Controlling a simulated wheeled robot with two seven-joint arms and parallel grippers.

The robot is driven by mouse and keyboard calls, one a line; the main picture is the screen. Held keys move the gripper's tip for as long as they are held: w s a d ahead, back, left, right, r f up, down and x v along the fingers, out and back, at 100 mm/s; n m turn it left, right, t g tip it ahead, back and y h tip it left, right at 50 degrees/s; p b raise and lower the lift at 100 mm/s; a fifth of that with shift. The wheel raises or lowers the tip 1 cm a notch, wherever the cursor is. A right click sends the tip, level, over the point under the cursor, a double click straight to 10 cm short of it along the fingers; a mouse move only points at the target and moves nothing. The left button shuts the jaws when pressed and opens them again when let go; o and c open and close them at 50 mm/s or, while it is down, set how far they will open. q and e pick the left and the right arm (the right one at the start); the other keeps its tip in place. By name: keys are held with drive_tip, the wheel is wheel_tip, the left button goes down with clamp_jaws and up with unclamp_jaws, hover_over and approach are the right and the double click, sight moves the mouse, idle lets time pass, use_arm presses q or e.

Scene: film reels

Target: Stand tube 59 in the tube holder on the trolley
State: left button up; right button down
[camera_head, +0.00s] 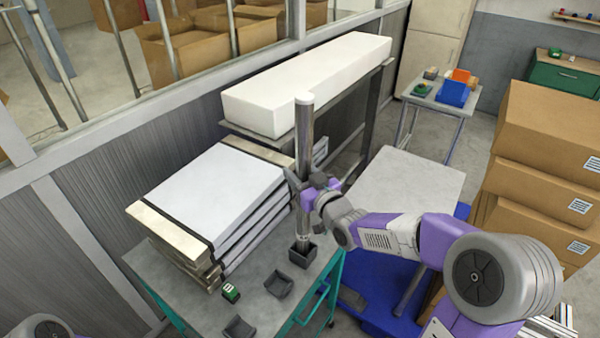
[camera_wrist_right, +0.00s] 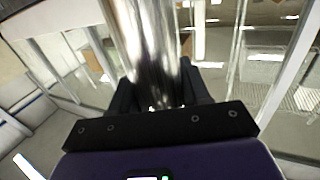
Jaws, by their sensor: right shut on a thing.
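A long shiny metal tube (camera_head: 304,135) with a pale cap stands upright over the trolley (camera_head: 200,310). My right gripper (camera_head: 306,191) is shut on it around mid-length. In the right wrist view the tube (camera_wrist_right: 150,45) runs up between the dark fingers (camera_wrist_right: 160,92). The tube's lower end is at a small dark square holder (camera_head: 303,253) near the trolley's right edge. It looks to be inside the holder's mouth, but I cannot tell how deep. No number can be read on the tube. My left gripper is out of view.
Stacked white-topped slabs (camera_head: 215,190) lie on the trolley left of the tube. Dark trays (camera_head: 278,284) and a small green item (camera_head: 231,293) lie in front. A long white block (camera_head: 310,80) is behind; cardboard boxes (camera_head: 545,130) stand at the right.

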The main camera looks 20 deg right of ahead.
drive_tip(key=shift+s+r+b, duration=0.1)
drive_tip(key=shift+s+b, duration=0.05)
drive_tip(key=shift+b, duration=0.5)
idle(1.0)
drive_tip(key=shift+f+b, duration=0.7)
drive_tip(key=shift+b, duration=0.05)
drive_tip(key=c, duration=0.8)
unclamp_jaws()
drive_tip(key=shift+f, duration=0.15)
drive_tip(key=s+d, duration=0.1)
drive_tip(key=s, duration=1)
drive_tip(key=shift+d, duration=0.15)
